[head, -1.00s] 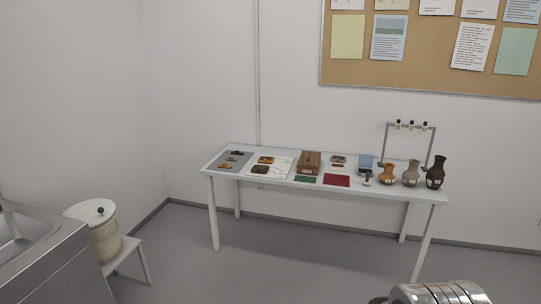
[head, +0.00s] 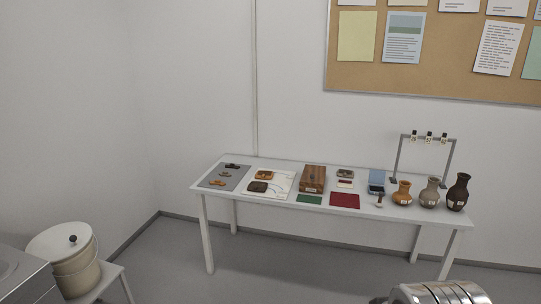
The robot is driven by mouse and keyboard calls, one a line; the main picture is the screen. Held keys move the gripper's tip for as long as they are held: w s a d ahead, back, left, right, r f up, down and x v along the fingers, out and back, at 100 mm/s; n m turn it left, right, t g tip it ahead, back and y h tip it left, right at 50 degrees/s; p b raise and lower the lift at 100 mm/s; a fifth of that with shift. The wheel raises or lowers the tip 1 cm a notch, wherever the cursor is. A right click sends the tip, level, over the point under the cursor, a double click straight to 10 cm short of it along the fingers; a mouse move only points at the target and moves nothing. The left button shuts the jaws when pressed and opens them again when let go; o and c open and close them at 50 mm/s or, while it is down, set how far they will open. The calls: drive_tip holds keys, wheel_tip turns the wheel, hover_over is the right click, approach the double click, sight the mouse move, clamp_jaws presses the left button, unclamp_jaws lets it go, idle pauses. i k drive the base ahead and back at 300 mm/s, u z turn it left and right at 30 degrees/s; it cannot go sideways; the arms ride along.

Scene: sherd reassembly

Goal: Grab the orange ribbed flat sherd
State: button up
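A grey mat (head: 214,178) lies at the left end of the white table (head: 330,205). Several small sherds lie on it: a dark one (head: 232,166) at the back, an orange-brown one (head: 226,174) in the middle and an orange one (head: 217,183) at the front. On the white sheet (head: 285,186) beside the mat are an orange-tan piece (head: 265,175) and a dark brown piece (head: 257,187). Ribbing is too small to make out, so I cannot tell which is the orange ribbed flat sherd.
A wooden box (head: 313,179), green mat (head: 310,199), red mat (head: 345,201), blue box (head: 377,182), three vases (head: 402,193) and a grey stand (head: 424,137) share the table. A lidded bucket (head: 63,260) stands front left. Floor before the table is clear.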

sight(260, 175)
drive_tip(key=i, duration=3.3)
drive_tip(key=u, duration=1.85)
